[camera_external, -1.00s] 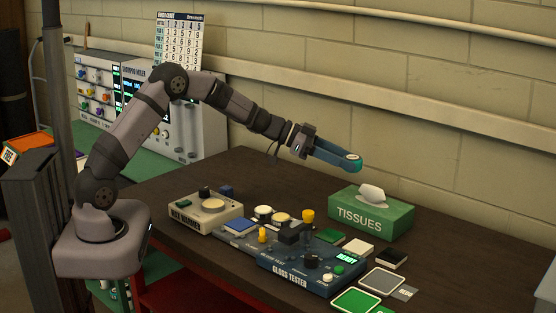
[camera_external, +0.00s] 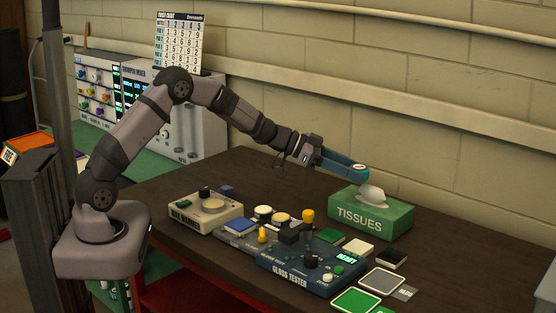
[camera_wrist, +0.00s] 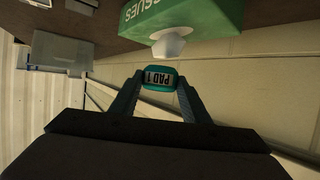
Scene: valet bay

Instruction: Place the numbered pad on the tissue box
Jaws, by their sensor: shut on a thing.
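My gripper (camera_external: 362,172) is shut on the numbered pad, a small teal piece. In the wrist view the pad (camera_wrist: 160,79) shows a label reading "PAD 1" between the two fingertips. In the external view the fingers hide most of it. The green tissue box (camera_external: 362,218) stands on the dark table near the wall, with a white tissue (camera_external: 372,194) sticking out of its top. My fingertips are above the tissue, close to it. In the wrist view the box (camera_wrist: 190,18) and tissue lie just beyond the pad; I cannot tell whether they touch.
A blue gloss tester (camera_external: 308,272), a beige device (camera_external: 205,212) and several coloured pads and knobs stand on the table (camera_external: 480,255) left of and in front of the box. The block wall (camera_external: 460,130) rises close behind. The table's right side is mostly clear.

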